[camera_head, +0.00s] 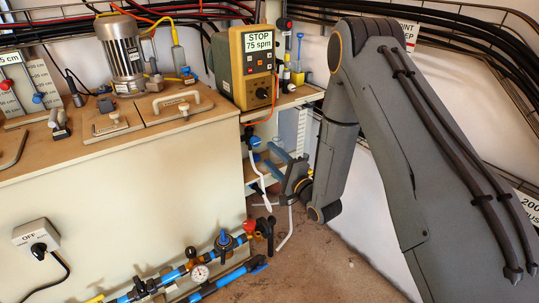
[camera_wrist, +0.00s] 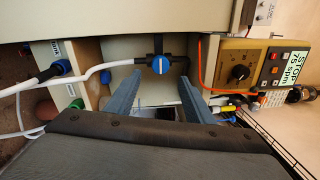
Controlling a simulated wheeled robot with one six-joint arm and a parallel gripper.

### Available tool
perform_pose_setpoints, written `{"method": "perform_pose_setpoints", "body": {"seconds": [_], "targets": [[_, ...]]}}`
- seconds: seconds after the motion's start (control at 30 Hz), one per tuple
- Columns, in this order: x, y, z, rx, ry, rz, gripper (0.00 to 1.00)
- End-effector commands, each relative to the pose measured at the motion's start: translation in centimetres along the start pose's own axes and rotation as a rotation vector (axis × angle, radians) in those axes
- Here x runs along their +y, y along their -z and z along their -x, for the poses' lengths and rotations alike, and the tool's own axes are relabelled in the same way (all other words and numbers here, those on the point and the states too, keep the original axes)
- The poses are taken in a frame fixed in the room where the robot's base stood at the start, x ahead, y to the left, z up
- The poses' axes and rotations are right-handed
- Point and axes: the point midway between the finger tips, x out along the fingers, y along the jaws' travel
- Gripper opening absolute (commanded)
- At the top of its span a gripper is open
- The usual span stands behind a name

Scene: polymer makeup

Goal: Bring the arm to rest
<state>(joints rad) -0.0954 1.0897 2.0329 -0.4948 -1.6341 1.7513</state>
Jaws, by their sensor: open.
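My gripper (camera_head: 268,158) is in the middle of the head view, at the end of my folded grey arm, beside the shelf unit right of the cream cabinet. Its two blue-grey fingers stand apart. In the wrist view my gripper (camera_wrist: 160,78) is open, and no object shows held between the fingers. A blue-handled valve (camera_wrist: 160,64) with a white hose lies beyond the fingertips; I cannot tell how far. It also shows in the head view as a blue knob (camera_head: 255,141) just above the fingers.
The yellow pump controller (camera_head: 243,68) reads "STOP 75 spm" and stands above my gripper. The cream cabinet (camera_head: 120,205) fills the left, with a motor (camera_head: 121,55) on top. Blue pipes with a gauge (camera_head: 200,273) run low in front. Brown floor (camera_head: 340,265) is open below the arm.

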Motion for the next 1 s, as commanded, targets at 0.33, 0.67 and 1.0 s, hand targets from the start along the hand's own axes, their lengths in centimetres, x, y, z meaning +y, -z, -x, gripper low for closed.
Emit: {"method": "perform_pose_setpoints", "body": {"seconds": [0.33, 0.67, 1.0], "targets": [[-1.0, 0.5, -0.2, 0.027, -0.047, 0.065, 0.48], [-7.0, 4.2, 3.9, 0.156, -0.533, 0.543, 0.48], [-13.7, 2.9, 18.1, -0.001, -1.140, 0.859, 0.48]]}}
